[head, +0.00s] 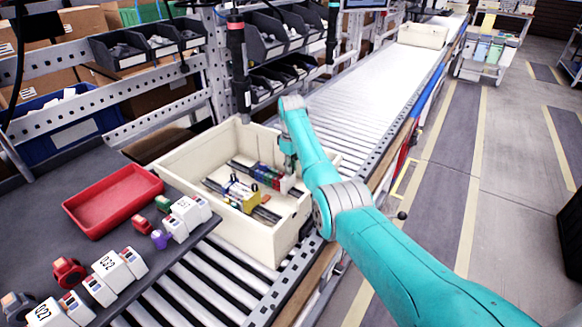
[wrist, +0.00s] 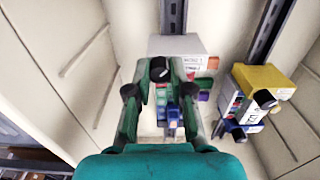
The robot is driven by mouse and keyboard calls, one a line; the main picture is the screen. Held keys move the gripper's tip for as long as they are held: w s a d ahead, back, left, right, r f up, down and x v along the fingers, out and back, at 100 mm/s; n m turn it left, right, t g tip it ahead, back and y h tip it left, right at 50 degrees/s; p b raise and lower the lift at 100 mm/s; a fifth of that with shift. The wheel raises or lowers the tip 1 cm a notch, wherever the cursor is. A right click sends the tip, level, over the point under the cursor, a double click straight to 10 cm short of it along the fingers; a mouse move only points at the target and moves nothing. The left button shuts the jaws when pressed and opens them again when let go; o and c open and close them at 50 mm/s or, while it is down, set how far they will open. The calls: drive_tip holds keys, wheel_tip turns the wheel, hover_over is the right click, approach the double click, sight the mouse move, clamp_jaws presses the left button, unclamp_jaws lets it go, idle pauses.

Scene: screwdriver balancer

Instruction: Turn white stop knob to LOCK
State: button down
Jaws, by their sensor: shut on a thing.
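A white block (wrist: 180,43) with small printed lettering sits on a dark rail in the crate. A dark round stop knob (wrist: 160,68) with a pale mark is on the block's face. I cannot make out which setting the mark points to. My gripper (wrist: 160,74) is closed around this knob, one green finger on each side. In the head view my gripper (head: 289,165) reaches down into the crate, and the knob is hidden there. Small red, blue and green parts show between and beside the fingers in the wrist view.
The cream crate (head: 180,170) has high walls around my gripper. A yellow-topped block (wrist: 265,82) with a black knob stands to the right on another rail. A screwdriver (head: 237,60) hangs behind the crate. A red tray (head: 113,200) lies at left.

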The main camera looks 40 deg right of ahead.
idle(0.4)
drive_tip(key=c, duration=1)
unclamp_jaws()
wheel_tip(320, 180, up, 12)
